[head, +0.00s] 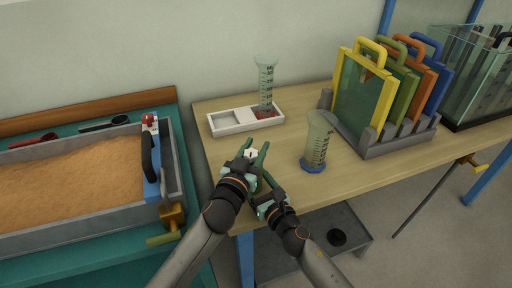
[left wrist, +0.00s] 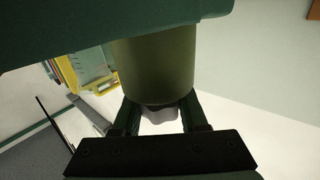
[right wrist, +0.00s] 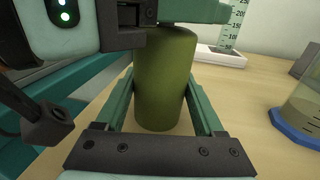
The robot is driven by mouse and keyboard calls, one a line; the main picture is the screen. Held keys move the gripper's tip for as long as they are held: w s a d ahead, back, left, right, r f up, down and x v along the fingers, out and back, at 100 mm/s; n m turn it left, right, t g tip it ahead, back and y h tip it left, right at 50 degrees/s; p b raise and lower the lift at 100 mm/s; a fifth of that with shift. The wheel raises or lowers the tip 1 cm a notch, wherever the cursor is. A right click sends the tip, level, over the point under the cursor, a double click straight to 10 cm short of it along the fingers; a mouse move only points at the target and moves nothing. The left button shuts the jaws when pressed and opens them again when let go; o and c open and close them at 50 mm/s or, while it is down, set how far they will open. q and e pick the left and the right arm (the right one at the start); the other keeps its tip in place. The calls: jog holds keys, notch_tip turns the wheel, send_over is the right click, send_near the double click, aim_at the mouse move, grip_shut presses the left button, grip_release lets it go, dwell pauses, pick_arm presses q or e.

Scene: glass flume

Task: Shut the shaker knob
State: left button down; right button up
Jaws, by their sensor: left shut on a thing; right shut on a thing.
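The shaker is an olive-green cylinder (right wrist: 165,80), held roughly upright between the fingers of my right gripper (right wrist: 163,105). It also shows in the left wrist view (left wrist: 155,65). Its pale knob (left wrist: 160,114) sits at one end of the body, between the fingers of my left gripper (left wrist: 162,112). In the head view the white knob (head: 251,154) shows at the top, with both grippers close together around the shaker. Both grippers are shut on it, the left at the knob and the right at the body. The fingers hide most of the shaker in the head view; the knob's exact setting cannot be told.
A graduated cylinder (head: 266,85) stands in a white tray (head: 230,122) behind. Another cylinder with a blue base (head: 317,140) stands to the right. Framed panels (head: 362,95) stand in a grey rack. A sand tray (head: 75,180) lies left. Bare table shows between.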

pick_arm(q)
jog(key=shift+c, duration=2.2)
grip_release()
jog(key=v, duration=1.2)
